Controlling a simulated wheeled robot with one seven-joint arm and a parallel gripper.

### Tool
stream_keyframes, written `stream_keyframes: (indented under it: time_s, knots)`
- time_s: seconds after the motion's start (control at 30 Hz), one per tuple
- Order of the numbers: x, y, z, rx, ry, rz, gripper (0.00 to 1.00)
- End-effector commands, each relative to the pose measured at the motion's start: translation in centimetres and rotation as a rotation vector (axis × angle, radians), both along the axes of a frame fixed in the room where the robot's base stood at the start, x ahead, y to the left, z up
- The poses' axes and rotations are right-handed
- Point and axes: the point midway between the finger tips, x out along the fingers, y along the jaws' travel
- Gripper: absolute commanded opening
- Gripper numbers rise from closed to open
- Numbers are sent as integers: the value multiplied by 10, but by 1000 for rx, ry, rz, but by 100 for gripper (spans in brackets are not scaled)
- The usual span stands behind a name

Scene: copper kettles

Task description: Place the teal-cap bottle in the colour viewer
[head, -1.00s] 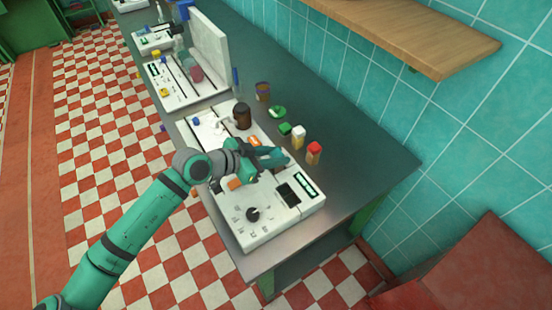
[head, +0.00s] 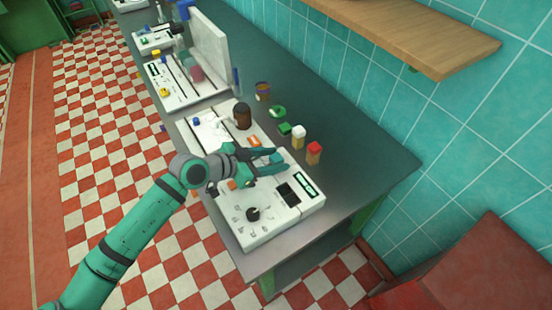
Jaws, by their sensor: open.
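My gripper (head: 279,160) is open over the nearest white bench instrument, its two teal fingers spread and pointing right, with nothing visible between them. This instrument (head: 262,229) has a black knob, a dark window and a small display; I cannot tell for sure that it is the colour viewer. A small green-topped item (head: 284,129) stands on the bench right of the instrument, beyond my gripper. It may be the teal-cap bottle, but its body is not clear. A white-cap bottle (head: 298,141) and a red-cap bottle (head: 314,154) stand upright beside it, apart from my fingers.
A dark brown jar (head: 242,116) stands at the instrument's far end. A green round item (head: 277,112) and a purple-brown jar (head: 263,91) are on the grey bench (head: 345,165). More white instruments (head: 180,88) stand farther back. A wooden shelf (head: 420,38) juts from the wall.

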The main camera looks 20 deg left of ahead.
Motion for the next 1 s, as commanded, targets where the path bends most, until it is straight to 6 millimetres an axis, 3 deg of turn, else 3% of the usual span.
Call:
stream_keyframes:
  time_s: [0.5, 1.0]
  knots:
    - [-65, 51, 45, 1, -2, 3, 45]
    - [-76, 59, 52, 1, -1, 0, 45]
